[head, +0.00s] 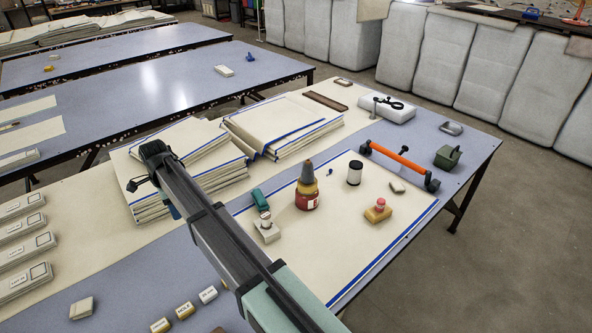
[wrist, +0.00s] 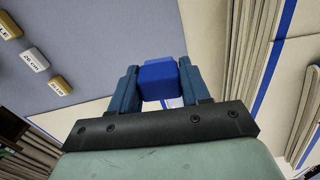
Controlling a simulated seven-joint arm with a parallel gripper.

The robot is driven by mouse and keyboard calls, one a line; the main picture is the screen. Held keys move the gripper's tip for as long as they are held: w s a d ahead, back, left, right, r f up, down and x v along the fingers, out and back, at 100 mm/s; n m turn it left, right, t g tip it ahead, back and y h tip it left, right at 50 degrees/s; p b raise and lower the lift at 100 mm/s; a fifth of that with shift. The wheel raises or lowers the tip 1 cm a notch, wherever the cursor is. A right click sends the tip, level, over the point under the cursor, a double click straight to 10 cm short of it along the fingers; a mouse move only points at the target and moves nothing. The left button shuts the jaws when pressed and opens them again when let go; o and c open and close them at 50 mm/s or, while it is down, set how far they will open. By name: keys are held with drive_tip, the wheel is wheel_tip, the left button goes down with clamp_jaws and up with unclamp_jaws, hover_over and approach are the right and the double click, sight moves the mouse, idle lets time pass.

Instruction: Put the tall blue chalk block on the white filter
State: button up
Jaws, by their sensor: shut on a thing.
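The blue chalk block (wrist: 160,80) is between the two blue fingers of my gripper (wrist: 156,88) in the wrist view, and the gripper is shut on it. In the head view a small blue piece of the gripper end (head: 173,211) shows beside the front cloth stack; my arm hides most of it. A white cylinder with dark ends (head: 355,172) stands upright on the cream sheet, well to the right of my gripper. I cannot tell for sure whether it is the white filter. A small pale patch shows below the block in the wrist view; what it is is unclear.
Cloth stacks with blue edges (head: 285,122) lie behind and beside my arm.

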drive_tip(key=w+d+r+m, duration=0.1)
drive_tip(key=w+d+m, duration=0.2)
drive_tip(key=w+d, duration=1)
wheel_tip(320, 180, up, 8)
drive_tip(key=m, duration=1.4)
hover_over(356, 164)
drive_tip(key=shift+f, duration=4.7)
drive_tip(key=shift+f, duration=0.1)
drive_tip(key=o, duration=1)
drive_tip(key=shift+o, duration=0.2)
